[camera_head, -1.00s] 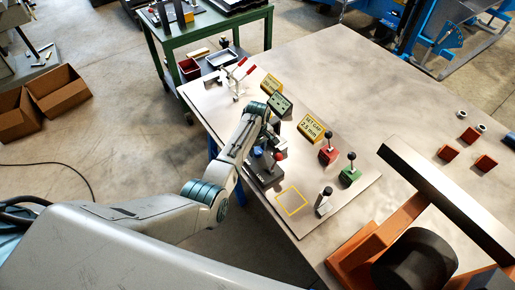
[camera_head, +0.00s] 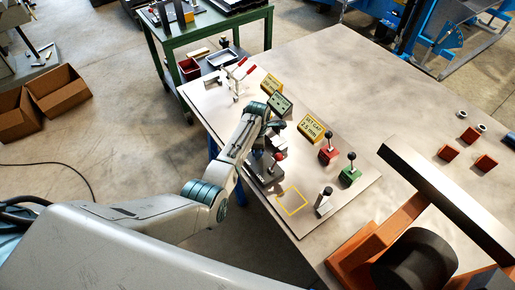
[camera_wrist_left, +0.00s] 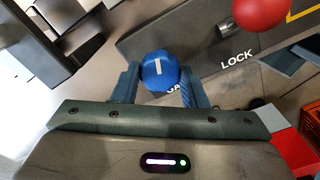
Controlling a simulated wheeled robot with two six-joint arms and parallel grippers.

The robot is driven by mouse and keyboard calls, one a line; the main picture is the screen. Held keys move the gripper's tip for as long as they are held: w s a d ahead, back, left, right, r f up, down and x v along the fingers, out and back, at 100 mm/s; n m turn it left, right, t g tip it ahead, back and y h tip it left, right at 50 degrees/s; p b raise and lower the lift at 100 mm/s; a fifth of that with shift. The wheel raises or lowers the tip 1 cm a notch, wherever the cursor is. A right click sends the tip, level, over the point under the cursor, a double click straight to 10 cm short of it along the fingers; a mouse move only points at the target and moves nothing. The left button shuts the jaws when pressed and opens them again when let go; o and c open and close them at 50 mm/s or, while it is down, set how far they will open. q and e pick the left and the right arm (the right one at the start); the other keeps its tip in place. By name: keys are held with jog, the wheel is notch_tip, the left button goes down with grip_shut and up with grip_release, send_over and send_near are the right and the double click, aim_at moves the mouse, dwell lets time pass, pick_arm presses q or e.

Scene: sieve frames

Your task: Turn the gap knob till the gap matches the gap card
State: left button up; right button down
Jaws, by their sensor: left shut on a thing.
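The gap knob (camera_wrist_left: 158,72) is round and blue with a white mark on top. It sits between the two fingers of my left gripper (camera_wrist_left: 160,84), which is shut on it in the left wrist view. In the head view my left gripper (camera_head: 258,152) is over the dark fixture (camera_head: 268,172), and the knob is mostly hidden. The yellow gap card (camera_head: 313,127) reads "SET GAP 2.5 mm". A red ball (camera_wrist_left: 258,12) is near the "LOCK" label.
A red-based lever (camera_head: 329,150), a green-based lever (camera_head: 349,172) and a black-topped post (camera_head: 324,201) stand to the right. A yellow outlined square (camera_head: 292,201) on the board is empty. A red-handled clamp (camera_head: 240,75) stands at the back left.

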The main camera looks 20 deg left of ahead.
pick_arm(q)
jog(key=shift+n, duration=2)
jog(key=o, duration=1)
jog(key=shift+r+b, duration=1.55)
jog(key=shift+r, duration=3.9)
